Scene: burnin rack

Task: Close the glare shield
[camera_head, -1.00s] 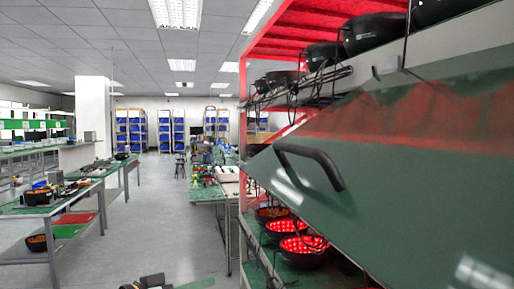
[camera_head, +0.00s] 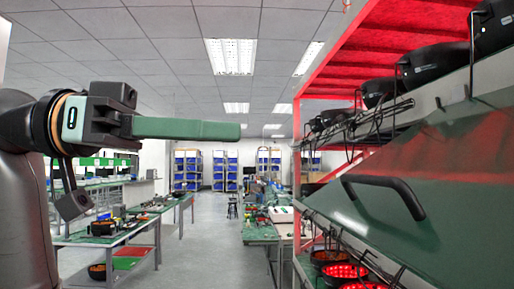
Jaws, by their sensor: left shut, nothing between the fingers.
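The glare shield (camera_head: 375,220) is a large dark green panel on the rack at the right, tilted outward and raised, with lit red lamps showing beneath it. Its black handle (camera_head: 385,182) is a curved bar near the panel's left end. My left gripper (camera_head: 236,131) reaches in from the left at upper height. Its green fingers are shut, hold nothing, and point right. In the picture they end left of the handle, with a visible gap. My right gripper is not in view.
The red-lit rack (camera_head: 370,50) carries black lamps (camera_head: 378,88) and cables on its upper shelf. Red lamps (camera_head: 345,272) sit on the lower shelf. A green-topped workbench (camera_head: 110,238) stands at the left, with open floor (camera_head: 205,250) in the middle.

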